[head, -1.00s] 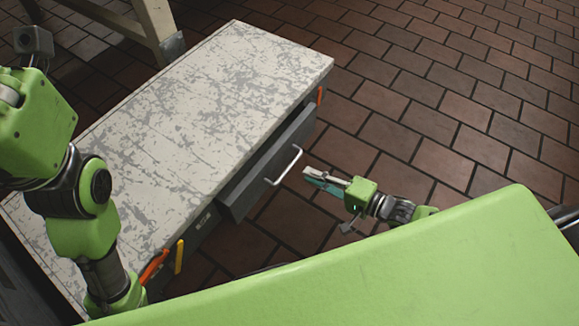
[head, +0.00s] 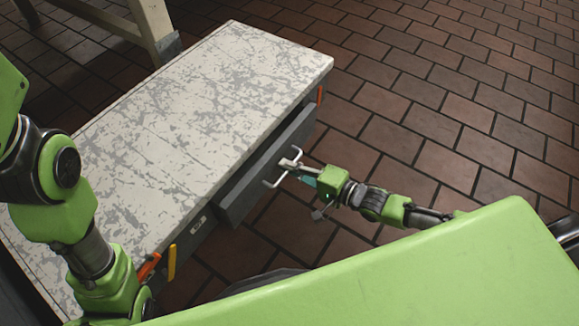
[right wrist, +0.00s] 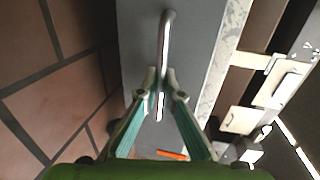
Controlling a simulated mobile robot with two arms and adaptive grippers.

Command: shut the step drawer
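The step drawer (head: 240,195) is a dark grey drawer in the front side of the worn white step (head: 200,105), and it stands partly pulled out. Its silver bar handle (head: 268,183) shows on its front. My right gripper (head: 287,163) is at this handle. In the right wrist view, the handle (right wrist: 168,35) runs between my right fingertips (right wrist: 165,85), one on each side and very close to it. I cannot tell whether they press on it. My left arm is at the left, with its gripper out of view.
Orange (head: 148,268) and yellow (head: 171,262) handles stick out at the step's near end. A pale wooden leg (head: 155,25) stands behind the step. The brick floor (head: 440,110) to the right is clear.

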